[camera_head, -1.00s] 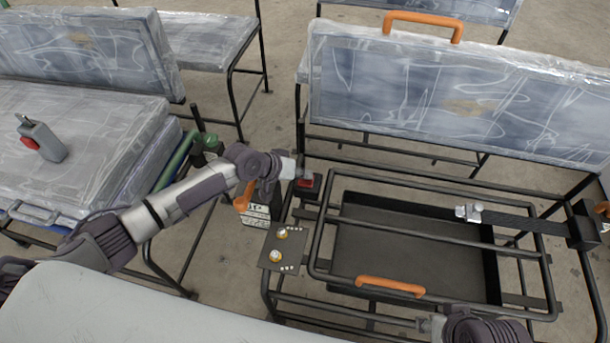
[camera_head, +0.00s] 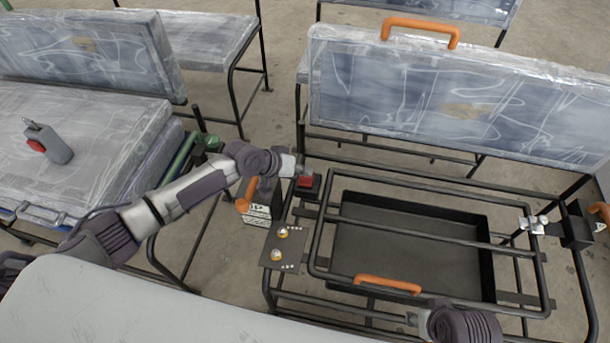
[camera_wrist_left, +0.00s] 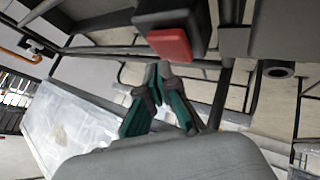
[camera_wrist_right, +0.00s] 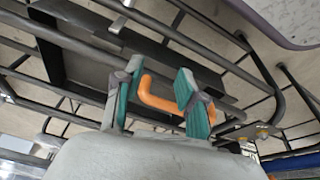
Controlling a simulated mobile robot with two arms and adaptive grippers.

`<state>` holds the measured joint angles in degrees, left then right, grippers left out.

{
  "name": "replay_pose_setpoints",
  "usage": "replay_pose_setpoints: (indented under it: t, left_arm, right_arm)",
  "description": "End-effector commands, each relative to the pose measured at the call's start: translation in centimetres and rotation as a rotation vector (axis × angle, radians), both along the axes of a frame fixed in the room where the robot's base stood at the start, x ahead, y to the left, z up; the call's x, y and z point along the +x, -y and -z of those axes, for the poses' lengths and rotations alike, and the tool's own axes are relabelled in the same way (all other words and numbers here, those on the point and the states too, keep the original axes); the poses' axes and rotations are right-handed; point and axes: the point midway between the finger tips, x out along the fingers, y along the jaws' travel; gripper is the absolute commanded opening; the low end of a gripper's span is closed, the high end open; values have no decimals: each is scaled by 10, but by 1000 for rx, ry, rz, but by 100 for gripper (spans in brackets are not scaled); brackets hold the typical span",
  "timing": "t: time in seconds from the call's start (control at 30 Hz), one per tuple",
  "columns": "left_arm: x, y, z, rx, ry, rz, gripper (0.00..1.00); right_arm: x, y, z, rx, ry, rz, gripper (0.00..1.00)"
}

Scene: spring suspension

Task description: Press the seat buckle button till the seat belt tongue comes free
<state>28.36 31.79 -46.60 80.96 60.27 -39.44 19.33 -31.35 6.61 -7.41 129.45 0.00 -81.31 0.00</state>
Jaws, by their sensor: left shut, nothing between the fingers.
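The seat buckle (camera_head: 311,193) is a black block with a red button (camera_head: 305,182) at the frame's left side; the button fills the top of the left wrist view (camera_wrist_left: 170,45). My left gripper (camera_head: 296,166) is shut and empty beside the button, its fingertips (camera_wrist_left: 160,70) just below it in the left wrist view. I cannot tell whether they touch. The silver seat belt tongue (camera_head: 533,225) is at the frame's far right, well apart from the buckle, close to the black belt housing (camera_head: 577,230). My right gripper (camera_wrist_right: 157,75) is open, around or in front of an orange handle (camera_wrist_right: 158,98).
A black tray (camera_head: 400,262) sits inside the tubular seat frame. A plate with yellow-topped knobs (camera_head: 282,248) is at its front left. A wrapped backrest (camera_head: 450,95) stands behind. A grey buckle with a red button (camera_head: 50,145) lies on the left seat.

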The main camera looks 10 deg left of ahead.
Motion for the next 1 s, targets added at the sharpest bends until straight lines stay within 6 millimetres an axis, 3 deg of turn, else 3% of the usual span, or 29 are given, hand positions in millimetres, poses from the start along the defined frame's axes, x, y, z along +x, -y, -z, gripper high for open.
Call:
replay_pose_setpoints:
  t: [1.0]
  left_arm:
    - [0,0,-30,0,0,0,0]
  right_arm:
    - [-6,-1,100,-3,-55,-10,40]
